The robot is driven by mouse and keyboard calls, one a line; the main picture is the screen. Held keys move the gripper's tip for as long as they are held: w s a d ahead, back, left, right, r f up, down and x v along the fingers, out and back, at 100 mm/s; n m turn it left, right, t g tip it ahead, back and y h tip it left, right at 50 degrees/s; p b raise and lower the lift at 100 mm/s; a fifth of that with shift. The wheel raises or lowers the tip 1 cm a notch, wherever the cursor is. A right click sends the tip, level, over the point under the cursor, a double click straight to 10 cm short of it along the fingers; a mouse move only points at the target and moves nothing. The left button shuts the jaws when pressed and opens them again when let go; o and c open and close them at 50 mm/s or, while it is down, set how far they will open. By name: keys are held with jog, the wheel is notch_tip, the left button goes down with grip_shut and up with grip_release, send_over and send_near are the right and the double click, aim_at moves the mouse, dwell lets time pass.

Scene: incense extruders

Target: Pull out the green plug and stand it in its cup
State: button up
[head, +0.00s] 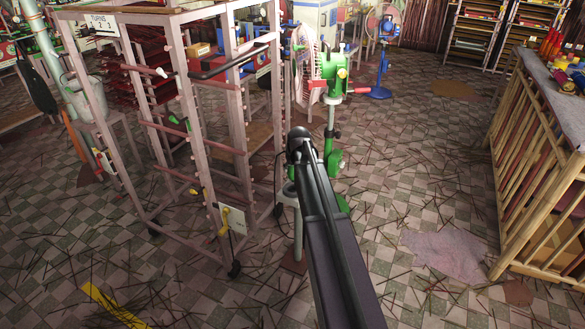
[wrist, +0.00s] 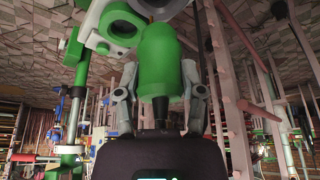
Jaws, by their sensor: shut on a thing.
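In the wrist view a green rounded, bottle-shaped body, which looks like the green plug (wrist: 163,62), stands between the two grey fingers of my gripper (wrist: 160,98). The fingers are shut on its narrower near end. Its far end overlaps a green and grey machine part (wrist: 112,22); I cannot tell whether it is still seated there. In the head view my gripper and the plug are hidden behind my dark arm. A green extruder (head: 331,70) on a metal post stands just beyond the arm. I cannot make out the plug's cup.
A pinkish wheeled rack (head: 172,60) stands close on the left of my arm. A slatted wooden counter (head: 535,165) with bottles on top is at the right. A blue fan (head: 382,55) is behind. Sticks litter the tiled floor (head: 400,150), mostly clear between arm and counter.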

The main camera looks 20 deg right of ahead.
aim_at(292, 176)
jog(key=shift+f+b, duration=1.9)
jog(key=shift+f, duration=0.25)
jog(key=shift+f+b, duration=1.45)
dwell(0.3)
jog(key=o, duration=1.2)
jog(key=shift+r, duration=0.15)
